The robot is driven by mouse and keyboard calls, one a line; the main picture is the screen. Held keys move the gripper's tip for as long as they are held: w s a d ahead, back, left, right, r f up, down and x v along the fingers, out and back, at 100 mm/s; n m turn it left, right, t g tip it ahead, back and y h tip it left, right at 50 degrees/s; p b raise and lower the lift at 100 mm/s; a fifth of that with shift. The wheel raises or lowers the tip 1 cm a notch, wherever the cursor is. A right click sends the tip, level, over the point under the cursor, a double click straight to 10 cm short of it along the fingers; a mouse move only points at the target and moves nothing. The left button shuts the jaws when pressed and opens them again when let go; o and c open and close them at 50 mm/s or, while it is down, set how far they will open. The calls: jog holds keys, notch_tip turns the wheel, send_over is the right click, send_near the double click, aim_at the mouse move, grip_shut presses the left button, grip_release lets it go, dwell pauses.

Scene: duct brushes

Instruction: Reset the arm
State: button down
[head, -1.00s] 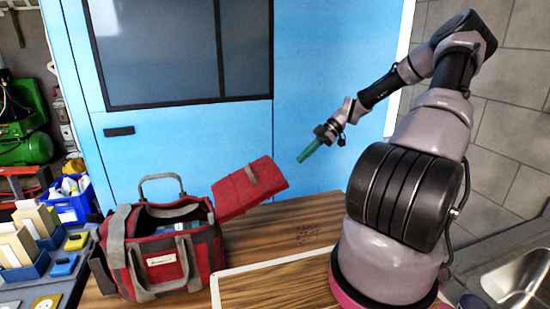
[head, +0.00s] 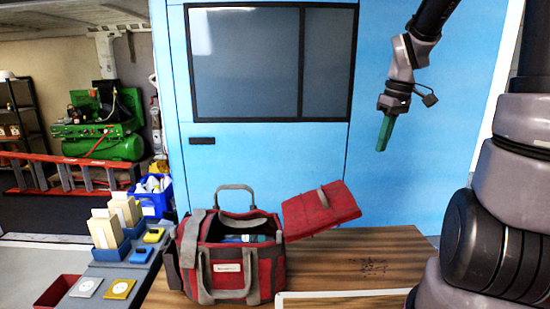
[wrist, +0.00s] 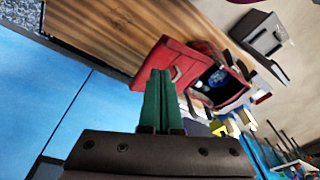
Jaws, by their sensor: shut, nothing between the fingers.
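My gripper (head: 384,134) hangs in the air in the head view, in front of the blue wall and above and to the right of the red bag. Its green fingers are together and empty, pointing down. In the wrist view my gripper (wrist: 160,98) also shows its green fingers pressed side by side. The rest of my arm rises out of the top of the head view.
An open red and grey tool bag (head: 228,268) stands on the wooden table (head: 385,247), its red lid (head: 320,208) tipped to the right. Boxes and a blue bin (head: 153,196) stand at left.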

jog(key=s+a+r+m+t, duration=0.3)
jog(key=s+r+m+t, duration=0.3)
jog(key=s+r+m, duration=0.4)
jog(key=s+r, duration=0.2)
jog(key=s, duration=0.2)
jog(key=shift+s+a+r+y, duration=0.2)
jog(key=shift+s+a+y, duration=0.15)
jog(key=shift+y, duration=0.05)
